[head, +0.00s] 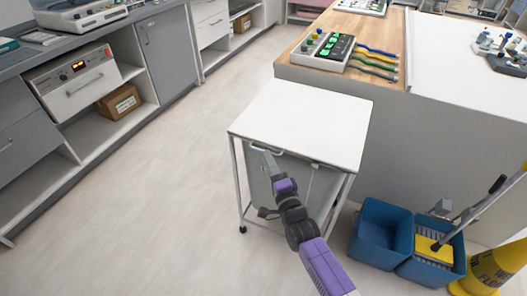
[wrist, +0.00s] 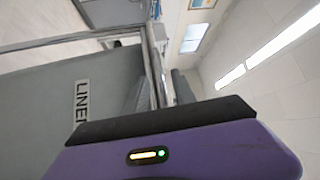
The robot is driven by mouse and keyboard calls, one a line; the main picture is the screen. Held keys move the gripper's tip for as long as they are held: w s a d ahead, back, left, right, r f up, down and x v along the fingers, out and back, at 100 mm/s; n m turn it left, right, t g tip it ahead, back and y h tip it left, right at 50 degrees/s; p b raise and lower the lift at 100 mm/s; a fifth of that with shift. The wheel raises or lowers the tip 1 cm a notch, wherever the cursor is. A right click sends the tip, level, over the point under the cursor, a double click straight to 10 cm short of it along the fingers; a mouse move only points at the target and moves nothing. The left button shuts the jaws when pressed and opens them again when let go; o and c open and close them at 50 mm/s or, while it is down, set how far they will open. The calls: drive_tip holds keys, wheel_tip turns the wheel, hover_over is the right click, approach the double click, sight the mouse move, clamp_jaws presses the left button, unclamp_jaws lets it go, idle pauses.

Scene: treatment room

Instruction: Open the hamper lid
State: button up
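The hamper stands in the middle of the head view, with a flat white lid (head: 302,122) lying level on a thin metal frame on castors. A pale bar handle (head: 268,149) runs along the lid's front edge. A grey bag hangs below, partly hidden by my arm; in the wrist view the grey side (wrist: 50,105) carries a label (wrist: 82,100) starting "LINE". My gripper (head: 269,164) is just at the front edge by the handle, its fingers overlapping the handle in the picture. Whether they are closed around it, I cannot tell.
A blue mop bucket (head: 379,230) and a yellow wet-floor sign (head: 497,268) stand to the right. A wood-topped counter (head: 300,73) is right behind the hamper. Grey cabinets (head: 168,52) line the left. The floor (head: 150,190) left of the hamper is clear.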

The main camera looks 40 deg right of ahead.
drive_tip(key=shift+x, duration=2.35)
clamp_jaws()
